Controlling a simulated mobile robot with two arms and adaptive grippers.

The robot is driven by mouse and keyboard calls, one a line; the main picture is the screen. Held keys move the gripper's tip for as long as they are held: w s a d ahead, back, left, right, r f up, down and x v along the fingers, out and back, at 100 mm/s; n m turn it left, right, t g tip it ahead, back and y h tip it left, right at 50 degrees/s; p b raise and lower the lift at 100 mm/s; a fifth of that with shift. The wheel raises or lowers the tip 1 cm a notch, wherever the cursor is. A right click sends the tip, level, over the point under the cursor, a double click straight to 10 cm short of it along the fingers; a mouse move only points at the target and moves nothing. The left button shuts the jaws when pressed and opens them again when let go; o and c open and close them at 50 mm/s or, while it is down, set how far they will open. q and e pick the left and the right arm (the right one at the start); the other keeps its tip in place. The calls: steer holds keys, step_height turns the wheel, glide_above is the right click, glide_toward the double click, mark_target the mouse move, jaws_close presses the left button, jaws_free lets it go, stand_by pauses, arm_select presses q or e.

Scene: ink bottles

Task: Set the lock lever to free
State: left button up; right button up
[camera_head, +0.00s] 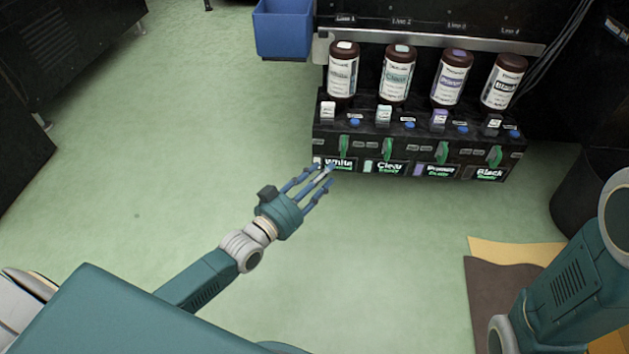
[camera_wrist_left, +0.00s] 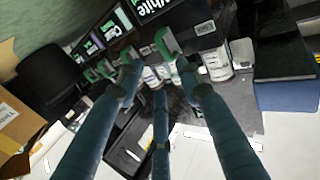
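Several green lock levers stand on the front of the black dispenser, one per line: White (camera_head: 344,146), Clear (camera_head: 388,149), Primer (camera_head: 441,153) and Black (camera_head: 494,156). My left gripper (camera_head: 324,174) is in front of and just below the White lever, its fingers spread and apparently empty. In the left wrist view, a green lever (camera_wrist_left: 167,42) shows beyond and between the fingertips (camera_wrist_left: 157,68), beside the White label. Contact cannot be told. My right arm shows at the lower right; its gripper is out of view.
Brown ink bottles (camera_head: 343,72) stand upside down on the dispenser (camera_head: 330,112). A blue bin (camera_head: 283,30) is left of it. A dark bin (camera_head: 588,205) and cardboard (camera_head: 500,290) lie to the right. The green floor in front is open.

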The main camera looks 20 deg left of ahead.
arm_select(q)
steer(key=shift+v, duration=1.45)
